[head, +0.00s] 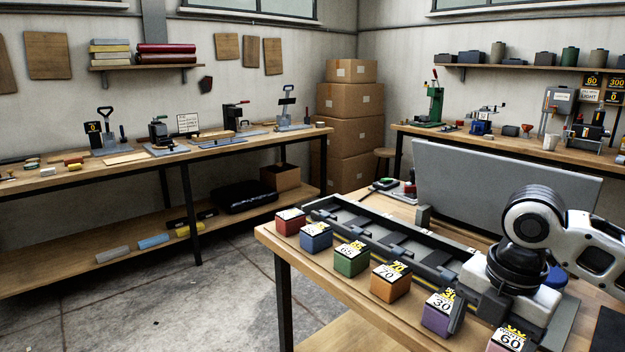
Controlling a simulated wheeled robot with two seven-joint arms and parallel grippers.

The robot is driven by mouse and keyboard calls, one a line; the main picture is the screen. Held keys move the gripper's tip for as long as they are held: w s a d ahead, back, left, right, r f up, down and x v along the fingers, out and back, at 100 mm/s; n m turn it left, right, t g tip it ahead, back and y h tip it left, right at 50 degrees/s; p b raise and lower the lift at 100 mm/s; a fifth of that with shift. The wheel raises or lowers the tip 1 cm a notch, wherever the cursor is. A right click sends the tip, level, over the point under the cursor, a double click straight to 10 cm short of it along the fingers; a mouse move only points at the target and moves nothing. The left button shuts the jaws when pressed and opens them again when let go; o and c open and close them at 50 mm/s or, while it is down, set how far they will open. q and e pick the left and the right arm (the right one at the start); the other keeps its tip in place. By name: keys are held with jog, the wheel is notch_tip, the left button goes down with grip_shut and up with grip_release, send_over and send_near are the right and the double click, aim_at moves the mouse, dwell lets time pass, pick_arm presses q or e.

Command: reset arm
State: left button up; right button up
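My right arm comes in from the right edge, and its white and black wrist bends down over the workbench (385,205). My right gripper (485,308) is low over the bench, just right of a purple box (437,315) marked 30. Its fingertips are not clear, so I cannot tell whether it is open or shut or touches the box. My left gripper is not in view.
A row of small boxes lines the bench's front: red (290,221), blue (316,237), green (351,259), orange (389,282) and pink (508,340). A dark rail (385,240) lies behind them. A grey panel (500,185) stands at the back. Floor (200,310) is clear at left.

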jog(key=a+f+m+t+y, duration=0.5)
jog(key=a+f+m, duration=0.4)
jog(key=a+f, duration=0.7)
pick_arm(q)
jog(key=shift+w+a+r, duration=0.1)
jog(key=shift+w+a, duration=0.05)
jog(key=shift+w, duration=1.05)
pick_arm(e)
jog(key=s+d+f+m+t+h, duration=0.2)
jog(key=s+d+f+m+t, duration=0.3)
jog(key=s+f+m, duration=0.4)
jog(key=s+d+m, duration=0.1)
jog(key=s+m, duration=0.1)
jog(key=m, duration=0.3)
jog(key=shift+f, duration=0.15)
